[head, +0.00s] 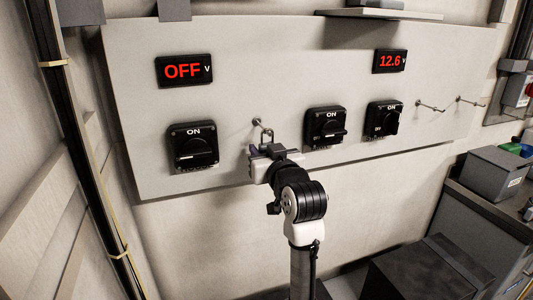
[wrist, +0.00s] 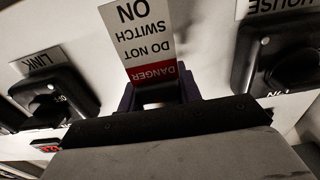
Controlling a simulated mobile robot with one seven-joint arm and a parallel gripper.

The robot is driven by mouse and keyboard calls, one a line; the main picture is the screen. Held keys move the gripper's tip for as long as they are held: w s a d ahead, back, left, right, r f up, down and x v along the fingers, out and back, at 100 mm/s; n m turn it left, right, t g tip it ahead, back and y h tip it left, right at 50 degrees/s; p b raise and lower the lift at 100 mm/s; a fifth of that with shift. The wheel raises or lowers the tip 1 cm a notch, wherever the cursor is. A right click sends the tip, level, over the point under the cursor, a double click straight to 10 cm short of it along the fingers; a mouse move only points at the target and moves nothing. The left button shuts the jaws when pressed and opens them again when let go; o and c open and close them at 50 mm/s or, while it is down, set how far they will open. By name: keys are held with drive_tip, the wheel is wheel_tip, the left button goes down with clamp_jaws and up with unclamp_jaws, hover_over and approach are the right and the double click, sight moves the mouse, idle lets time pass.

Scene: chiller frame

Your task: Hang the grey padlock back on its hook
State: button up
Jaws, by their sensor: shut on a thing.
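The grey padlock (head: 267,135) shows mainly as its shackle, sticking up above my gripper (head: 265,150) in the head view. My gripper is shut on its body, which the jaws mostly hide. A hook (head: 257,122) on the pale panel is just above and left of the shackle; I cannot tell whether they touch. In the wrist view, a white and red tag reading "DANGER DO NOT SWITCH ON" (wrist: 143,40) appears upside down beyond the purple fingers of my gripper (wrist: 158,92).
Black rotary switches stand left (head: 193,147) and right (head: 325,127) of my gripper, with another (head: 384,119) farther right. Two more hooks (head: 430,106) (head: 471,101) are at the panel's right. A grey box (head: 494,172) stands on the right-hand cabinet. The panel below my gripper is bare.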

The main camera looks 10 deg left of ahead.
drive_tip(key=shift+r, duration=0.15)
drive_tip(key=shift+r+b, duration=0.4)
drive_tip(key=shift+r, duration=0.25)
drive_tip(key=b+v, duration=0.5)
drive_tip(key=v, duration=1.3)
